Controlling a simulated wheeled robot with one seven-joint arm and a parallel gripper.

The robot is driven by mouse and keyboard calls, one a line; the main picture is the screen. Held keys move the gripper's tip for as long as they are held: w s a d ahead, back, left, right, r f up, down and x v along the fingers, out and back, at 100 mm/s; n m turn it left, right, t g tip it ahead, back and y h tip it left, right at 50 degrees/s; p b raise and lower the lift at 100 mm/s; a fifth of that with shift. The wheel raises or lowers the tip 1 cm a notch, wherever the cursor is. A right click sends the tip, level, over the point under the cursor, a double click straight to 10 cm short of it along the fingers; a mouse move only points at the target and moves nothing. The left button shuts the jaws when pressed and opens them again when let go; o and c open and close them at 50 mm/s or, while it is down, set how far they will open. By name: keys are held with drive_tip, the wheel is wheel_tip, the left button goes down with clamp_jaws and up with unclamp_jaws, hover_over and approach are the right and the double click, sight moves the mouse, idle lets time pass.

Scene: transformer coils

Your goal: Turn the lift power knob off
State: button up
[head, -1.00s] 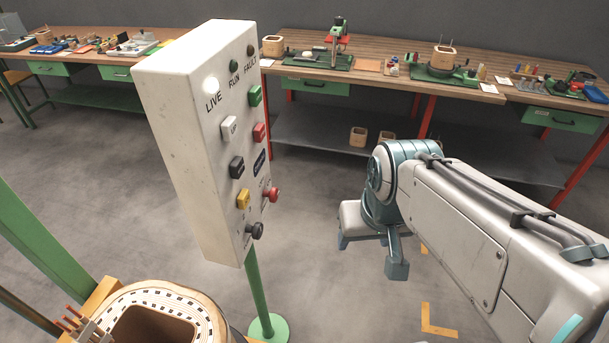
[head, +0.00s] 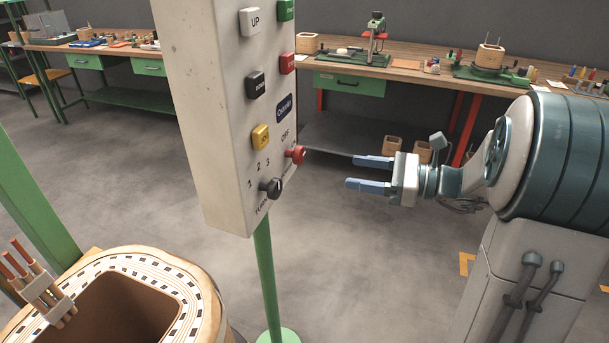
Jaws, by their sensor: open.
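A white control box (head: 215,110) stands on a green post left of centre. A red knob (head: 296,154) sticks out low on its right side, near the word OFF. A black knob (head: 270,187) sits below and left of it, beside the numbers 1, 2, 3. I cannot read which one is labelled lift power. My gripper (head: 354,172) is open and empty, to the right of the red knob and apart from it. Its two blue fingers point left toward the box.
The box also bears a yellow button (head: 261,137), a black button (head: 255,85), a red button (head: 287,63) and a white UP button (head: 250,22). A wound coil (head: 190,285) stands at lower left. A workbench (head: 410,74) runs along the back. Floor between is clear.

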sight(302, 157)
drive_tip(key=shift+m+t+y, duration=0.3)
drive_tip(key=shift+m+t, duration=0.1)
drive_tip(key=shift+m, duration=0.1)
drive_tip(key=x, duration=0.4)
drive_tip(key=w+b+x, duration=0.1)
drive_tip(key=x, duration=0.8)
drive_tip(key=shift+w+d+f, duration=0.1)
drive_tip(key=shift+w+f, duration=0.15)
drive_tip(key=shift+b, duration=0.3)
drive_tip(key=c, duration=1)
